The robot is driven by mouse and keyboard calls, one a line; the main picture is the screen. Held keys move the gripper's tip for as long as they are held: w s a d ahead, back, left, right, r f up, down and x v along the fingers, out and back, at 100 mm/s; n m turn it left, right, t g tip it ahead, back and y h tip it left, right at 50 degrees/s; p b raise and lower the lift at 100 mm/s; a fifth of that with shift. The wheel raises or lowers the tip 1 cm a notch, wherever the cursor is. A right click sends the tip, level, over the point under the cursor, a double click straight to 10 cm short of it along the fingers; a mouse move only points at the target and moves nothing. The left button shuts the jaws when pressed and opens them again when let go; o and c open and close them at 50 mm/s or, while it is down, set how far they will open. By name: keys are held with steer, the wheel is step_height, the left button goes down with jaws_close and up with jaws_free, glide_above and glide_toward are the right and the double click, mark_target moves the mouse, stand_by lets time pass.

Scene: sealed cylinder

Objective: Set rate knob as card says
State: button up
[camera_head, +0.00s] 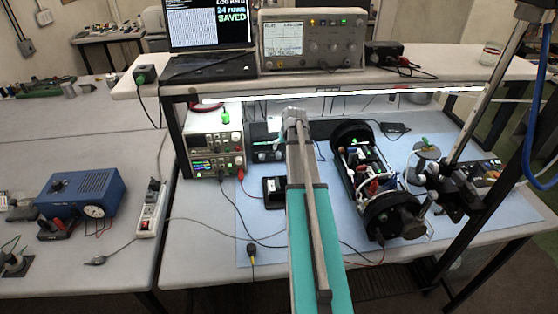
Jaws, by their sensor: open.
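I cannot tell which knob is the rate knob, and no card can be read from here. Stacked bench instruments (215,143) with small knobs and lit displays stand under the shelf at the left. A dark box (265,148) with a small green light sits right of them. My arm reaches in from the bottom middle, and my gripper (294,116) is at its far end, near the shelf's front edge. It is small and seen from behind, open, with nothing visible in it. My arm hides part of the bench behind it.
An opened cylinder assembly (375,180) with black end rings lies on the blue mat (262,226), right of my arm. A stand with a slanted pole is further right. An oscilloscope (312,40) and laptop (208,25) stand on the shelf. A blue box (82,193) sits on the left table. Cables cross the bench.

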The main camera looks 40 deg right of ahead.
mark_target(279, 156)
steer(key=shift+b+x, duration=3.2)
steer(key=shift+x, duration=0.65)
jaws_close()
